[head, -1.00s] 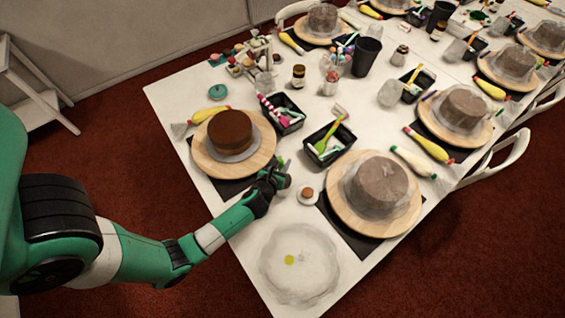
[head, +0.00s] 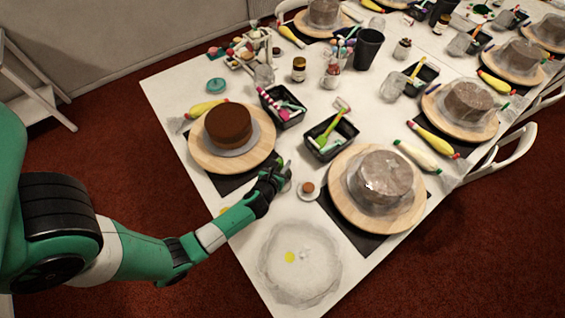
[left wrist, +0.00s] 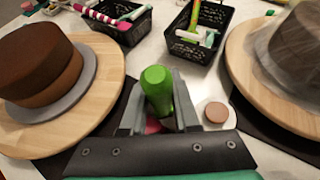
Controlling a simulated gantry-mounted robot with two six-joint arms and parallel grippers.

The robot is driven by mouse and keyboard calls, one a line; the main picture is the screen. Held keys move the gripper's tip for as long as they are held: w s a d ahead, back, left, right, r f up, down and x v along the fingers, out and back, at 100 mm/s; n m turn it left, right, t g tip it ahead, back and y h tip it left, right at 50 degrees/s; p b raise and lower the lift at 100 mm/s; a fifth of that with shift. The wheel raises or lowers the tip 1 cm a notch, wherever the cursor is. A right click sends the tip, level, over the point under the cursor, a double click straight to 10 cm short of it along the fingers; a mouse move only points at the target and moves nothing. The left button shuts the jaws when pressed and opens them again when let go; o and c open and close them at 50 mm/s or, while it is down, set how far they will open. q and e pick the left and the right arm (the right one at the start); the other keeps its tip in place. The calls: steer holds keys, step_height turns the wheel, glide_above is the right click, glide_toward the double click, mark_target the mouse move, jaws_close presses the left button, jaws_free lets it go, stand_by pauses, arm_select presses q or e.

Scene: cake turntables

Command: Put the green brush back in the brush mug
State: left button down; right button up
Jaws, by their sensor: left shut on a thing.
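The green brush shows as a thick green handle (left wrist: 157,84) standing up between the fingers of my left gripper (left wrist: 160,118) in the left wrist view. My left gripper (head: 278,175) is shut on it, low over the table between the chocolate cake's turntable and the wrapped cake's turntable. The brush's lower end is hidden by the gripper. A small jar (head: 331,76) with thin coloured things in and behind it stands at the back of the table. I cannot tell surely that it is the brush mug. My right gripper is not in view.
The chocolate cake (head: 228,122) and the wrapped cake (head: 381,176) stand on wooden turntables. Black baskets (head: 331,151) (head: 279,122) hold tools. A small dish (head: 308,197) lies right of my gripper. A black cup (head: 367,50) and a dark bottle (head: 299,70) stand behind.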

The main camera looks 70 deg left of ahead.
arm_select(q)
steer(key=shift+f+b, duration=0.9)
steer(key=shift+f, duration=0.55)
steer(key=shift+s+d+f, duration=0.15)
steer(key=shift+r, duration=0.2)
steer(key=c, duration=0.6)
jaws_free()
steer(key=shift+r, duration=0.1)
step_height(320, 180, up, 10)
steer(key=p, duration=1.1)
